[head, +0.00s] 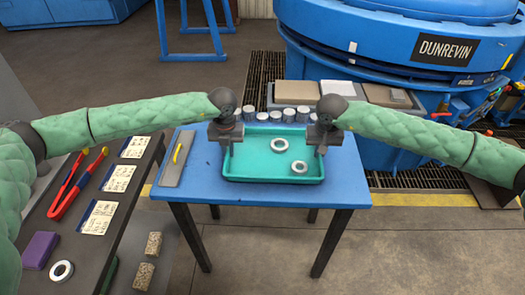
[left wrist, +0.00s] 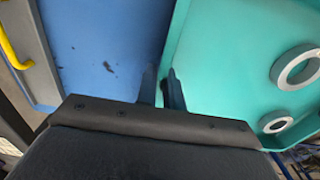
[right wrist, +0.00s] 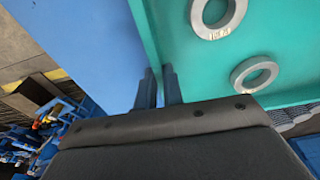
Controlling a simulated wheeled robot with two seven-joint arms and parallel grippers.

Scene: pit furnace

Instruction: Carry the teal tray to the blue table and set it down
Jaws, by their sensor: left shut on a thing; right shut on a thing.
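The teal tray (head: 255,171) is over the blue table (head: 335,190), within its top, and looks level; whether it touches the top I cannot tell. Two metal rings lie in it, one (head: 279,145) further back and one (head: 299,167) nearer the front. My left gripper (head: 226,150) is shut on the tray's left wall; the left wrist view shows its fingers (left wrist: 160,88) at the wall. My right gripper (head: 321,150) is shut on the right wall; the right wrist view shows its fingers (right wrist: 158,88) there.
A grey plate with a yellow handle (head: 178,158) lies on the table's left side. Several metal cylinders (head: 283,115) stand behind the tray. A dark bench (head: 110,205) at the left holds red tongs (head: 75,185), cards and a purple block (head: 40,250). The blue furnace (head: 400,40) stands behind.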

